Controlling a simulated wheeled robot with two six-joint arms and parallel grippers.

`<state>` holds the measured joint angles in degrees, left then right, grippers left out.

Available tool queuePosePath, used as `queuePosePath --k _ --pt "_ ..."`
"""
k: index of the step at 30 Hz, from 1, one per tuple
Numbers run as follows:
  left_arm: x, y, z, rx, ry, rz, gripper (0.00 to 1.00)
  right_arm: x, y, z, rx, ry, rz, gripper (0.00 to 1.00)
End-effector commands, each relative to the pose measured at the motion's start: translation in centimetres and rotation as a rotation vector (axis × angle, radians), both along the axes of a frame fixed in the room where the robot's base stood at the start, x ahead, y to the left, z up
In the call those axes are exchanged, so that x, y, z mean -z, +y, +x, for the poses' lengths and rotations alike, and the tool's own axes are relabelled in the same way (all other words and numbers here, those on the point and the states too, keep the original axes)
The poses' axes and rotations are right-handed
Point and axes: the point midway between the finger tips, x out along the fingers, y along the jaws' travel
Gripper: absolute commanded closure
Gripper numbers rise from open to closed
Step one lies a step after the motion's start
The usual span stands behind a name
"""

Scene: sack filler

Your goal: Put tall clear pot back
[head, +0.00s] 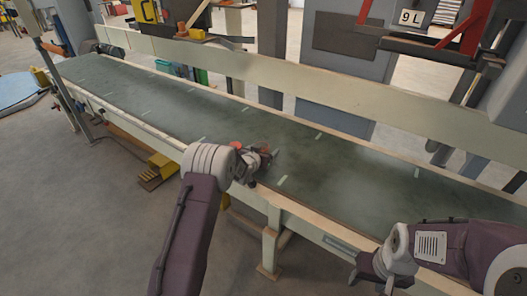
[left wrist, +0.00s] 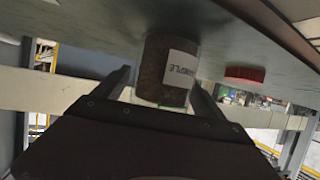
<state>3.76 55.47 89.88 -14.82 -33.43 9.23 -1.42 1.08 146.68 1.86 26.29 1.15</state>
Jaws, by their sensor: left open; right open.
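A pot with dark brown contents and a white label with "SAMPLE" lettering (left wrist: 165,68) shows in the left wrist view, against the grey-green belt surface. My left gripper (left wrist: 160,88) is open, with one finger on each side of the pot; I cannot tell whether either finger touches it. In the head view my left gripper (head: 258,165) is low over the near edge of the belt, and its own wrist hides most of the pot there. My right gripper (head: 383,276) is open at the lower right, in front of the belt's near edge.
A round red lid-like disc (left wrist: 245,74) lies on the belt beside the pot. The long green conveyor belt (head: 340,165) is otherwise mostly clear, with pale marks. A cream side rail (head: 270,72) runs along its far side. A yellow pedal (head: 163,165) stands on the floor.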

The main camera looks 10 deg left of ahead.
Motion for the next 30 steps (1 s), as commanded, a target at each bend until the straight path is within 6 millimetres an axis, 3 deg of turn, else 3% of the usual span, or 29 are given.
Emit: queuePosePath --k 4,8,21,30 --pt "-0.6 0.0 0.0 0.0 -0.001 0.0 0.19 -0.4 0.0 0.0 0.0 0.0 0.0 0.49" --pt "-1.2 0.1 -1.4 0.0 0.002 0.0 0.19 -1.1 0.0 0.0 0.0 0.0 0.0 0.49" --pt "-4.6 0.9 -9.8 -0.001 0.001 0.0 0.19 -3.9 0.0 0.0 0.0 0.0 0.0 0.49" --pt "-5.0 0.9 -11.3 -0.002 0.01 0.002 0.19 -4.0 0.0 0.0 0.0 0.0 0.0 0.49"
